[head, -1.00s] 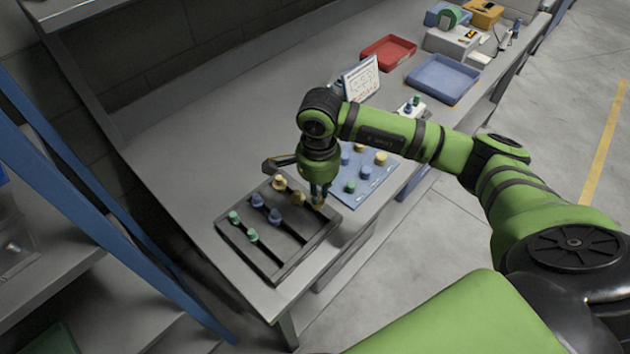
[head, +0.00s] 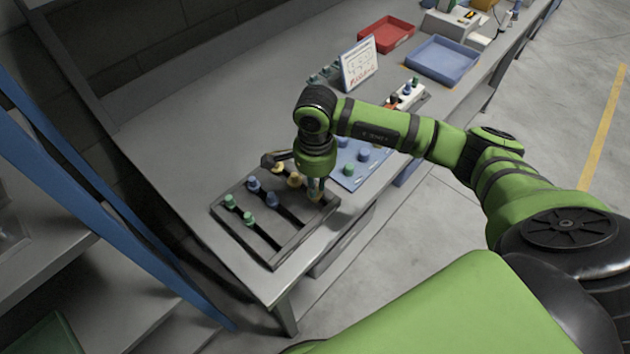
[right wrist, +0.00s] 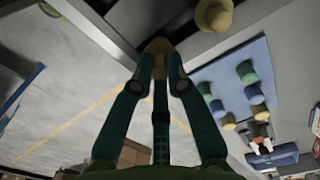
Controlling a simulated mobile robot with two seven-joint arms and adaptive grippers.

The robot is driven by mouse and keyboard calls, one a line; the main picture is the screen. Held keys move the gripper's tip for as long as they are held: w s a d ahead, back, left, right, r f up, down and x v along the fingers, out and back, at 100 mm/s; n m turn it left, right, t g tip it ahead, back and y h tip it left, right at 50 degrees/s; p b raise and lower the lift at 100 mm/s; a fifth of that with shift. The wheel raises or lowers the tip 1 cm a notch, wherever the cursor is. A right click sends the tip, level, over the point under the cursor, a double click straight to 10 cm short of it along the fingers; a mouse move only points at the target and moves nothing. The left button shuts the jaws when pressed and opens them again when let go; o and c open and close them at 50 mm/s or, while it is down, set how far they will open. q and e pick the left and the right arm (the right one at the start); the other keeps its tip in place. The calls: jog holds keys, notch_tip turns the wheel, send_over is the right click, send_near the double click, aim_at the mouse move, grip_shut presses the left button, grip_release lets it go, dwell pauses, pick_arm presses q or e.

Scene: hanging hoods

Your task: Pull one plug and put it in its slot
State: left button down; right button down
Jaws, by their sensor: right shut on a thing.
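A dark grey slotted tray (head: 285,246) lies near the bench's front edge. It carries green plugs (head: 248,218), blue plugs (head: 254,184) and yellow plugs (head: 294,181), in rows by colour. My right gripper (head: 316,190) points down at the tray's right end, shut on a yellow plug (head: 316,197). The held yellow plug also shows between the fingertips in the right wrist view (right wrist: 158,46). Whether it is still seated is unclear. Another yellow plug (right wrist: 213,15) is nearby. A blue board (head: 349,182) with plugs lies beyond the tray, partly behind my arm. My left gripper is not seen.
A sign (head: 359,64) stands behind the board. A blue post (head: 90,205) stands at left.

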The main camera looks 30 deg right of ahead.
dwell(0.7)
jog(key=shift+f+b, duration=1)
jog(key=shift+b, duration=0.1)
dwell(0.4)
jog(key=c, duration=1.1)
grip_release()
jog(key=shift+c, duration=0.2)
